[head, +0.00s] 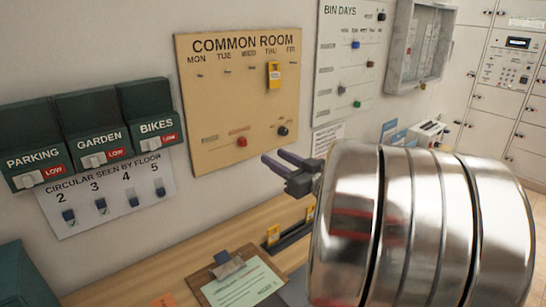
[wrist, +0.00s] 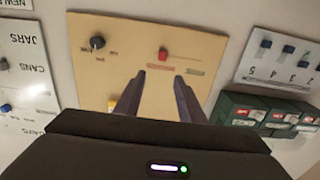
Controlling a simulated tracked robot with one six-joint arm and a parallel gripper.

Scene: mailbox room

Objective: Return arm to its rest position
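My gripper (head: 275,157) is in front of the lower right part of the tan COMMON ROOM board (head: 213,100) in the head view, its fingers pointing left. In the wrist view my gripper (wrist: 160,78) shows two dark fingers apart with nothing between them, and the board behind them (wrist: 205,55) appears upside down. A red knob (head: 241,142) and a dark knob (head: 283,131) sit low on the board. A yellow tag (head: 274,75) hangs under THU. My metal arm covers much of the lower right of the head view.
Green PARKING, GARDEN and BIKES boxes (head: 98,140) stick out from the wall at left, above a panel of switches (head: 115,200). A wooden counter (head: 150,275) below bears a clipboard (head: 240,285) and a dark rack with yellow tags (head: 290,235). A BIN DAYS board (head: 345,70) hangs right.

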